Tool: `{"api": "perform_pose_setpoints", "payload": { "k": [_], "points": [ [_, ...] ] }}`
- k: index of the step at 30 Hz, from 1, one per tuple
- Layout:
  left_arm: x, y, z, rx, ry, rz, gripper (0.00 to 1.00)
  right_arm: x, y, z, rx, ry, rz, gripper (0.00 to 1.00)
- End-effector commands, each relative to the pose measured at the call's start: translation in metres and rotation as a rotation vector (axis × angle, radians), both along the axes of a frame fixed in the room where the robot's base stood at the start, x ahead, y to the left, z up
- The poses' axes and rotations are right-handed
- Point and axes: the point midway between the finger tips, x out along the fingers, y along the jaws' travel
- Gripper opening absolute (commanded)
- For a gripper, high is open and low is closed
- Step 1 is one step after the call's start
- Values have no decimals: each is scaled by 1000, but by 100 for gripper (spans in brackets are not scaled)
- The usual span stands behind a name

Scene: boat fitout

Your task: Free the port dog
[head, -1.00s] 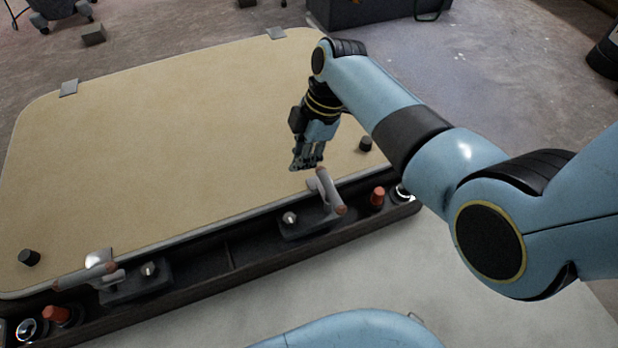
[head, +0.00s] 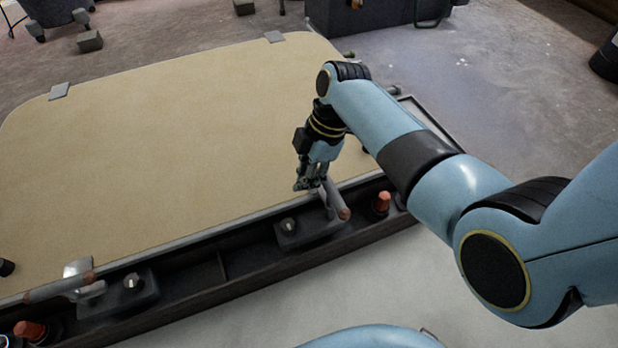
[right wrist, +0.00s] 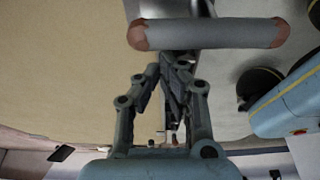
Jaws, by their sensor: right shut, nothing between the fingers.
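A tan panel (head: 170,150) lies in a dark frame with two handle-type dogs at its near edge. The right-hand dog (head: 336,200) has a grey bar with copper-coloured ends and slants across the edge. The left-hand dog (head: 58,288) has a similar bar, lying roughly along the edge. I cannot tell which is the port dog. My right gripper (head: 311,186) is shut and empty, pointing down just beside the far end of the right-hand dog. In the right wrist view its fingertips (right wrist: 176,65) are close to the dog's bar (right wrist: 210,35); contact is unclear. My left gripper is out of view.
Black blocks with pale knobs (head: 289,226) (head: 131,281) sit by the dogs in the dark tray (head: 232,282). Red-orange pegs (head: 382,203) (head: 30,330) stand near its ends. Grey clips (head: 59,91) (head: 274,37) lie at the panel's far edge. The panel's middle is clear.

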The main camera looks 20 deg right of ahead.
Motion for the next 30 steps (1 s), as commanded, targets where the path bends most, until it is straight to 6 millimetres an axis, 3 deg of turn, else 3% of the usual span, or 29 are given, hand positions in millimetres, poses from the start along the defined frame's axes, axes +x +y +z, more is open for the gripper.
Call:
{"api": "perform_pose_setpoints", "payload": {
  "k": [16, 30],
  "points": [
    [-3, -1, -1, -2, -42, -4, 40, 0, -9, 3, 0, 0, 0, 0],
    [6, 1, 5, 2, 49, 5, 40, 3, -12, 4, 1, -1, -72, 0]
  ]
}}
